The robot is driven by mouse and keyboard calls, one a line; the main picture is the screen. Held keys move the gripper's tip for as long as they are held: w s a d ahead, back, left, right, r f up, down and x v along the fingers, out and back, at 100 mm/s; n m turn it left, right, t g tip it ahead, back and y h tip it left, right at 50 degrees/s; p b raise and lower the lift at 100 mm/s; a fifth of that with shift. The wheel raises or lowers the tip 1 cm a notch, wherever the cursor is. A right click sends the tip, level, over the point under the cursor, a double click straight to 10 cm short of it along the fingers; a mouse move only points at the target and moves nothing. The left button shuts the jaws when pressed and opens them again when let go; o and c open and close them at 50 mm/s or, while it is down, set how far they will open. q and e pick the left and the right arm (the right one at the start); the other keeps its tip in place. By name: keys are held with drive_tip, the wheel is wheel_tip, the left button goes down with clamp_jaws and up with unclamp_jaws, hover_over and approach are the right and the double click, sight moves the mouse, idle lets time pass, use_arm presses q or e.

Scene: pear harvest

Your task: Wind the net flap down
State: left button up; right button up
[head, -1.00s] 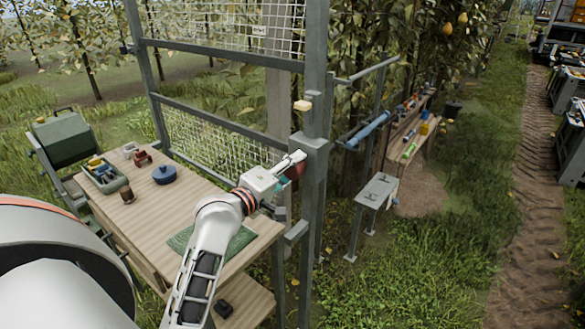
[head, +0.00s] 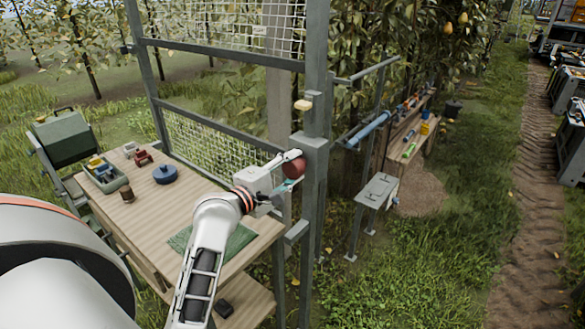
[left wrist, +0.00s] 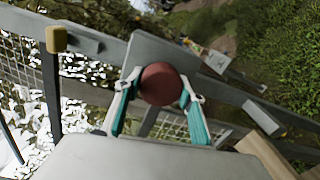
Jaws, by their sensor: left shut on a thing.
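A dark red round knob (head: 294,168) sits at the grey post (head: 315,110) of the metal frame. My left gripper (head: 293,172) is shut on this knob, with one finger on each side. The left wrist view shows the knob (left wrist: 161,84) held between the two teal-padded fingers (left wrist: 160,96). The crank arm behind the knob is mostly hidden. Wire mesh (head: 215,140) fills the lower part of the frame, and more mesh (head: 225,22) shows at the top. Between them is an open gap. I cannot tell which mesh is the flap. My right gripper is not in view.
A wooden table (head: 140,205) stands at left with a green tray (head: 104,178), a blue round pot (head: 165,174) and a green mat (head: 235,243). A tan block (head: 303,105) sits on the post. A small grey stand (head: 375,192) is to the right, with grass beyond.

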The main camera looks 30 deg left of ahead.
use_arm(q)
drive_tip(key=shift+f, duration=0.1)
drive_tip(key=o, duration=1.1)
drive_tip(key=shift+o, duration=0.2)
drive_tip(key=s, duration=1.2)
drive_tip(key=shift+a+r, duration=0.45)
